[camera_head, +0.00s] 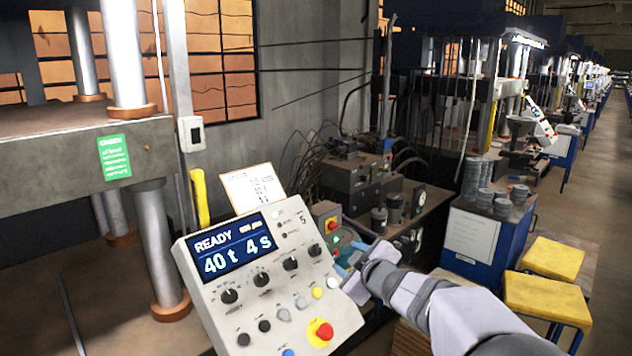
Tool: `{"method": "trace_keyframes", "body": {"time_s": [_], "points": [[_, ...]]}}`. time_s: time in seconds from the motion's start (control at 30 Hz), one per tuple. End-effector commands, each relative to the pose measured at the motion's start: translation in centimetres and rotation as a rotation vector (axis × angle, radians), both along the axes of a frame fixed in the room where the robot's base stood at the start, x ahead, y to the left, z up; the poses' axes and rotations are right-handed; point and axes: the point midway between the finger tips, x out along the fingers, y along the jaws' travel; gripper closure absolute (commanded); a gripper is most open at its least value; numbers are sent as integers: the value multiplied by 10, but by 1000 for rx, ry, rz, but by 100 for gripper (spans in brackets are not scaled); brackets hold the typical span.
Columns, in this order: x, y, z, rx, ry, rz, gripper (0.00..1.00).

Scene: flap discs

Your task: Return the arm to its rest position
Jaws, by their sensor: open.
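My arm (430,305) reaches in from the lower right. My gripper (347,268) is at the right edge of the control panel (210,310), in front of the dark machinery behind it. It is open, and no object shows between its fingers. The fingertips are small in this view, so I cannot tell whether they touch the panel. The panel's display (232,247) reads READY, 40 t, 4 s. A red button on a yellow base (323,331) sits low on the panel.
A large press (80,165) with steel columns stands at left. A blue cabinet (480,240) with stacked grey discs (474,180) stands right of centre. Two yellow-topped stools (548,298) stand beside it. More presses line the aisle at the back right. Open floor shows at far right.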

Motion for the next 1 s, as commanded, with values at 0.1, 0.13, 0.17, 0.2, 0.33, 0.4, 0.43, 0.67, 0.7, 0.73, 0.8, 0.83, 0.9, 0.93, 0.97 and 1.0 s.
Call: {"method": "trace_keyframes", "body": {"time_s": [0.1,0.13,0.17,0.2,0.33,0.4,0.43,0.67,0.7,0.73,0.8,0.83,0.9,0.93,0.97,1.0], "points": [[-44,-45,-54,51,188,-220,56],[-57,-55,-67,62,236,-269,56],[-71,-63,-80,74,285,-317,56],[-90,-72,-97,90,350,-375,56],[-161,-92,-149,135,565,-542,56],[-202,-97,-172,160,681,-620,56],[-219,-97,-181,170,729,-648,56],[-334,-86,-226,240,1048,-806,56],[-348,-83,-230,249,1088,-822,56],[-357,-81,-232,256,1115,-832,56],[-374,-77,-236,267,1164,-849,56],[-380,-75,-237,271,1179,-855,56],[-388,-72,-239,278,1206,-864,56],[-391,-72,-239,279,1212,-865,56],[-392,-71,-239,280,1217,-867,56],[-393,-71,-239,281,1220,-869,56]]}}
